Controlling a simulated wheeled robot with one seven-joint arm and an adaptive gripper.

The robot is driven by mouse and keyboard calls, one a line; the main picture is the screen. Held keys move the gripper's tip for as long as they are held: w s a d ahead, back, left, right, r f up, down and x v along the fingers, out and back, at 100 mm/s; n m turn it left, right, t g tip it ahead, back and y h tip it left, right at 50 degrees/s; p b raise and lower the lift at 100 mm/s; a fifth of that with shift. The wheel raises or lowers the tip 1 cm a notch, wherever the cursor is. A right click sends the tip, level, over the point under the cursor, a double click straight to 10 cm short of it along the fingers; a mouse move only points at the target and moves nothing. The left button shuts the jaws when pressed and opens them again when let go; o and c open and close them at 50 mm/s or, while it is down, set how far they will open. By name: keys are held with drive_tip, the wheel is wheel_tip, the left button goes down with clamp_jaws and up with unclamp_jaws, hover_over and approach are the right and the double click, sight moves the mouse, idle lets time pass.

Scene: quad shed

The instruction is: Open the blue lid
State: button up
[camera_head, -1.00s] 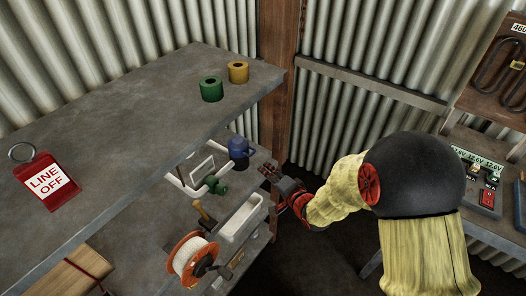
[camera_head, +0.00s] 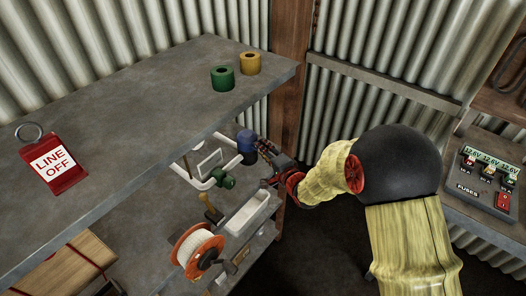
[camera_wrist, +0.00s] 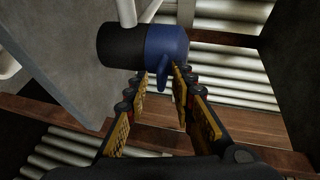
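The blue lid (camera_head: 246,142) caps a dark cylinder on the lower shelf, beside white pipes. In the wrist view the lid (camera_wrist: 168,45) is joined to the dark body on its left, and a blue tab (camera_wrist: 163,75) sticks out from it toward me. My gripper (camera_wrist: 160,88) is open, with one finger on each side of the tab's end; I cannot tell whether either finger touches it. In the head view my gripper (camera_head: 268,163) is just to the right of the lid.
The upper shelf (camera_head: 130,130) overhangs on the left, holding green (camera_head: 222,78) and yellow (camera_head: 250,64) rolls and a red tag (camera_head: 55,165). A green valve (camera_head: 224,181), a white bin (camera_head: 248,213) and an orange reel (camera_head: 198,250) are close by. A wooden post (camera_head: 290,60) stands behind.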

drive_tip(key=c, duration=0.3)
drive_tip(key=c, duration=0.3)
clamp_jaws()
drive_tip(key=shift+s+f, duration=0.1)
drive_tip(key=shift+f, duration=0.15)
